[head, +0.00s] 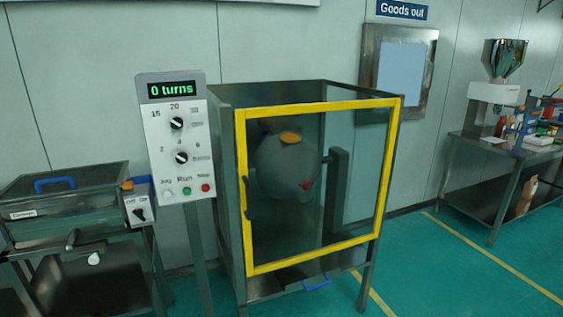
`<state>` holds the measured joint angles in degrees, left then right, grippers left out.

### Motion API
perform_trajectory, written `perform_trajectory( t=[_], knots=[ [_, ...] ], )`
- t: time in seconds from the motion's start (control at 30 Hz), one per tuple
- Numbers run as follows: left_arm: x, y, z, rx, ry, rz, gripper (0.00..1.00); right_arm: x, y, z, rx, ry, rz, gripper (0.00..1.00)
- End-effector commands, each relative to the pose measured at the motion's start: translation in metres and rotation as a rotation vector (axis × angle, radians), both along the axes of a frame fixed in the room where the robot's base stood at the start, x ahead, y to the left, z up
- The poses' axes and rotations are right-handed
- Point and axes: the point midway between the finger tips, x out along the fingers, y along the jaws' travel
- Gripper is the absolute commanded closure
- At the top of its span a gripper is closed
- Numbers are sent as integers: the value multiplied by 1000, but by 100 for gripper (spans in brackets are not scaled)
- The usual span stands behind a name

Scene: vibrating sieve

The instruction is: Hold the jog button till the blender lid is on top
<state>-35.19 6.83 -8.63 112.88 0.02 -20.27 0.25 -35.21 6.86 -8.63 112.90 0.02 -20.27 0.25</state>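The jog button (167,194) is the pale button at the lower left of the grey control panel (176,140), left of the green Run button (187,191) and the red Stop button (205,188). The panel display (172,89) reads "0 turns". The grey blender drum (285,168) is behind the clear, yellow-framed guard door (317,267), which looks shut. An orange disc (291,138), which looks like the lid, is on the drum's upper side, facing partly forward. A small red part (307,184) is at its lower right. Neither of my grippers is in view.
Left of the panel stands a steel machine (75,195) with a blue handle and a small switch box (138,203). A bench (502,160) with a hopper machine is at the far right. The green floor between the cabinet and bench is clear.

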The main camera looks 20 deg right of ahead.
Motion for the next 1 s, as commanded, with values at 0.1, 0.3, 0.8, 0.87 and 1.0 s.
perform_trajectory(
  t=[0.1,0.3,0.8,0.87,1.0],
  knots=[
    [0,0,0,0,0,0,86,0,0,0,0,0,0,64],
    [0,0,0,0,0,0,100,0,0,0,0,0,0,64],
    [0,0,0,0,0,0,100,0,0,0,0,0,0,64],
    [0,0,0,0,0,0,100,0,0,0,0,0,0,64],
    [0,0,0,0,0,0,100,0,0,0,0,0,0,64]
  ],
)
